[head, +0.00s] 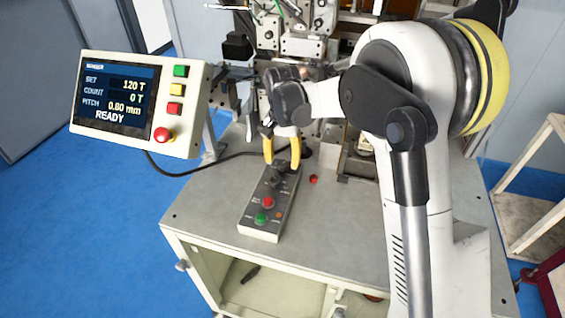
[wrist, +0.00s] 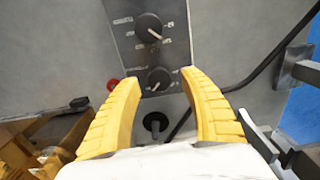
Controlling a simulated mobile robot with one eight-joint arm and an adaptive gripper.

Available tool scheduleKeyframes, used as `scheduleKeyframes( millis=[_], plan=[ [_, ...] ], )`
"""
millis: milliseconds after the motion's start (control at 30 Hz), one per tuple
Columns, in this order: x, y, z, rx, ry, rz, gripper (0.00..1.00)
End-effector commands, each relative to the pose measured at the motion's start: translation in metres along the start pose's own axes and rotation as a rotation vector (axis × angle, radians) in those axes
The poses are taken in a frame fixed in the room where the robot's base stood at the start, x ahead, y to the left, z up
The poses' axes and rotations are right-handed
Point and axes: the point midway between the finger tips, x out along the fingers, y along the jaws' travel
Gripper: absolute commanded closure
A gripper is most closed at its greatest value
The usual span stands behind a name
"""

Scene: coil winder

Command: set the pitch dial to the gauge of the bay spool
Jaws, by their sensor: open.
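The control box (head: 262,205) lies on the bench top, with dark knobs at its far end. In the wrist view its panel (wrist: 128,47) shows two black dials with white pointers, an upper dial (wrist: 148,27) and a lower dial (wrist: 158,78). Their labels are too small to read, so I cannot tell which sets pitch. My gripper (head: 282,163) is open, yellow fingers pointing down over the box's far end. In the wrist view the fingertips (wrist: 161,80) stand either side of the lower dial; contact is unclear. The display (head: 115,98) reads pitch 0.80 mm, READY. I cannot make out the bay spool.
The box also carries a red button (head: 267,202) and a green button (head: 261,218). A black cable (head: 190,173) runs across the bench behind it. A small red object (head: 313,179) sits to its right. The winder machine (head: 300,45) stands behind. The bench's left front is clear.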

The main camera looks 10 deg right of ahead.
Motion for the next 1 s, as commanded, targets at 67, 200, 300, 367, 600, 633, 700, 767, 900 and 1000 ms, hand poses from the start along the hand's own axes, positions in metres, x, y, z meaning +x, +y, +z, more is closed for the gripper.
scheduleKeyframes(
  millis=[67,200,300,367,600,633,700,767,900,1000],
  plan=[
    [-0.015,0.0,0.0,0.0,0.0,0.0,0.48],
    [-0.048,0.0,0.001,0.0,0.0,0.0,0.48],
    [-0.07,0.0,0.0,0.0,0.0,0.0,0.48],
    [-0.081,0.0,0.001,0.0,0.0,0.0,0.48],
    [-0.106,0.0,0.0,0.0,0.0,0.0,0.48],
    [-0.106,0.0,0.0,0.0,0.0,0.0,0.48],
    [-0.107,0.0,0.0,0.0,0.0,0.0,0.48],
    [-0.107,0.0,0.0,0.0,0.0,0.0,0.48],
    [-0.107,0.0,0.0,0.0,0.0,0.0,0.48],
    [-0.107,0.0,0.0,0.0,0.0,0.0,0.48]
  ],
)
